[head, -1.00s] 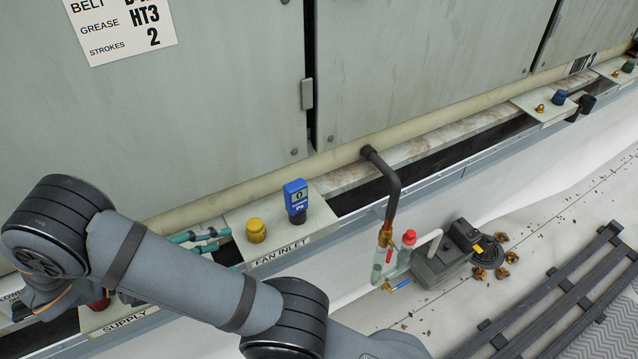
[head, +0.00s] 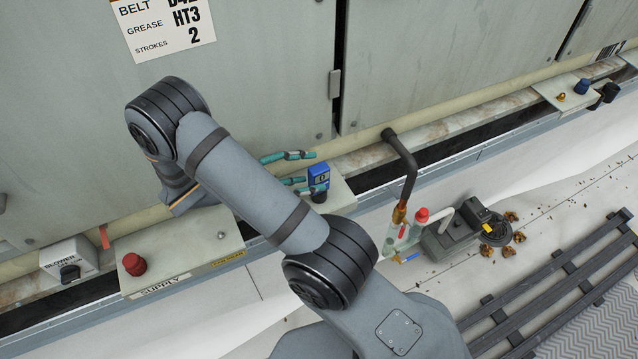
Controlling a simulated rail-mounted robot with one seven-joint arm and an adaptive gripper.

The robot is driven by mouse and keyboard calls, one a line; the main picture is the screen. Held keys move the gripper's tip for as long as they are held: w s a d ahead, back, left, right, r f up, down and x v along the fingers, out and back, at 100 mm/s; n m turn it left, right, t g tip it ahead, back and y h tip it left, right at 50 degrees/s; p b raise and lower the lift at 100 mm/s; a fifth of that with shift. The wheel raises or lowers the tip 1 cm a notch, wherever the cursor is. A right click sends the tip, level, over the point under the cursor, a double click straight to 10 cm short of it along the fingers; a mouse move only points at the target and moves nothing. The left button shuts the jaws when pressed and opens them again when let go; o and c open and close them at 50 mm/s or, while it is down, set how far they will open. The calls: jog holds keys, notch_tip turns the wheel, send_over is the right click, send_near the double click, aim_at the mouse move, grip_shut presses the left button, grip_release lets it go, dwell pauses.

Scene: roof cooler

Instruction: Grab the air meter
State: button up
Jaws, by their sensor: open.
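The air meter (head: 319,178) is a small blue handheld device with a grey display. It stands upright on the pale fan inlet ledge (head: 342,197), right of centre in the head view. My gripper (head: 304,172) has teal fingers and is open, coming in from the left. One finger is above and behind the meter's left side. The other is low at its left front and overlaps the meter's lower part in the picture. I cannot tell whether either finger touches it. My arm hides the gripper's base and the left part of the ledge.
A red knob (head: 134,264) sits on the supply ledge (head: 205,240) at left, by a blower switch box (head: 70,262). The cabinet wall (head: 260,60) stands close behind.

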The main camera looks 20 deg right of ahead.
jog(key=x, duration=0.3)
jog(key=shift+d+f, duration=0.1)
jog(key=shift+d, duration=0.2)
jog(key=shift+c, duration=1.3)
jog(key=c, duration=1.1)
grip_shut()
